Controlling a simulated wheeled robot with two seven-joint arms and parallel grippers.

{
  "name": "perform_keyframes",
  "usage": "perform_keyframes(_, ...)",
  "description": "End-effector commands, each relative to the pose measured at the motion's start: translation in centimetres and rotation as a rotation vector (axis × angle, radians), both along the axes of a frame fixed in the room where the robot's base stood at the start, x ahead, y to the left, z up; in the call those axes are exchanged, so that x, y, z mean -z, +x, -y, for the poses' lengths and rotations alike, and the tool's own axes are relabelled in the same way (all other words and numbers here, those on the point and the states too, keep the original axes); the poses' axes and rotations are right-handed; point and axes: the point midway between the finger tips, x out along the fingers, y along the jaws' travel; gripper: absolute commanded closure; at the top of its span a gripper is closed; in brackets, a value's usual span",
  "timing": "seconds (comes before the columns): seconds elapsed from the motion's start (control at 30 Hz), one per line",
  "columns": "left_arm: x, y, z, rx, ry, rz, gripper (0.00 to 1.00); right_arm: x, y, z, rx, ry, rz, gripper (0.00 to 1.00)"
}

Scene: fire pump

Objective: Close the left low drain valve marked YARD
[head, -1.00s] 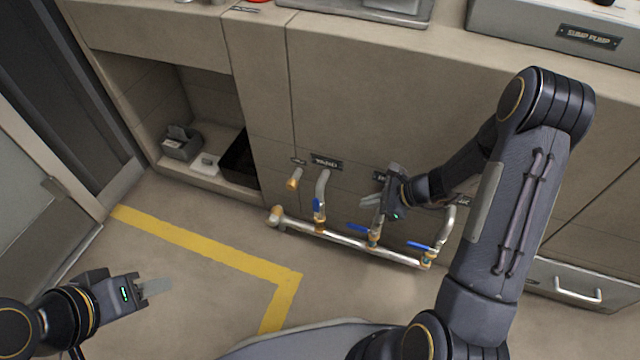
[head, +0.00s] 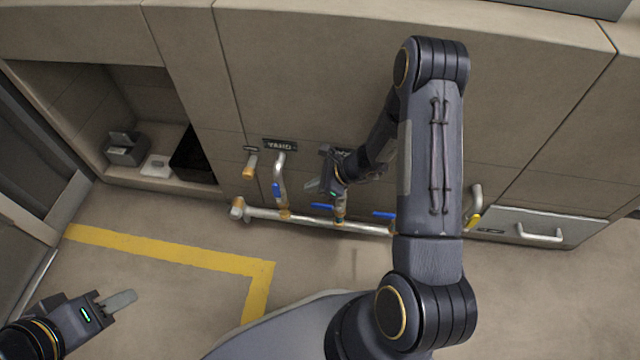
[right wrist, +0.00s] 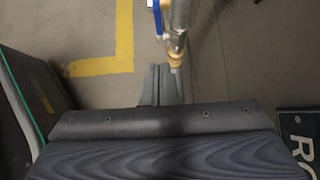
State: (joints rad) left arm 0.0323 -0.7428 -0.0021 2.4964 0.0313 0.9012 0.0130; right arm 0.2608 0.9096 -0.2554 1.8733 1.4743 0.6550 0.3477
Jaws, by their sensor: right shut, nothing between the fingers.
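The left low drain valve hangs under the dark YARD plate (head: 279,145). Its blue lever (head: 276,190) lies along its upright pipe, above the brass fitting on the low manifold (head: 262,214). My right gripper (head: 312,186) is shut and empty. It is just right of the YARD pipe, fingers pointing left toward it, with a small gap showing. In the right wrist view, the shut fingers (right wrist: 161,85) are below a pipe with a blue lever (right wrist: 158,18) and brass fitting (right wrist: 176,58). My left gripper (head: 120,300) is low at the left, away from the valves; its jaw opening is unclear.
Two more blue levers, the middle one (head: 322,206) and the right one (head: 384,214), stand crosswise to their pipes. A capped brass stub (head: 249,170) is left of the YARD pipe. A yellow floor line (head: 170,248) and open floor lie in front.

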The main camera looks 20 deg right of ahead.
Motion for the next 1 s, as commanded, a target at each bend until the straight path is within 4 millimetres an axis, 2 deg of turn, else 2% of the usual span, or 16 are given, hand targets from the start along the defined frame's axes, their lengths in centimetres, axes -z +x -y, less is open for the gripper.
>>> perform_keyframes(0.03, 1.0, 0.0, 0.0, 0.0, 0.0, 0.0, 0.64, 1.4, 0.4, -0.8, -0.004, 0.0, -0.001, 1.0)
perform_keyframes(0.2, 2.3, 0.0, 0.0, 0.0, 0.0, 0.0, 0.64, 3.5, 1.8, -2.8, -0.005, -0.001, 0.002, 1.0)
perform_keyframes(0.33, 2.7, 0.0, 0.0, 0.0, 0.0, 0.0, 0.64, 3.0, 3.0, -4.5, -0.005, -0.001, 0.003, 1.0)
perform_keyframes(0.5, 2.9, 0.0, 0.0, 0.0, 0.0, 0.0, 0.64, 2.9, 3.7, -5.5, -0.001, -0.002, 0.002, 1.0)
perform_keyframes(1.0, 2.5, 0.0, 0.0, 0.0, 0.0, 0.0, 0.64, 2.6, 3.9, -5.7, -0.001, -0.007, -0.002, 1.0)
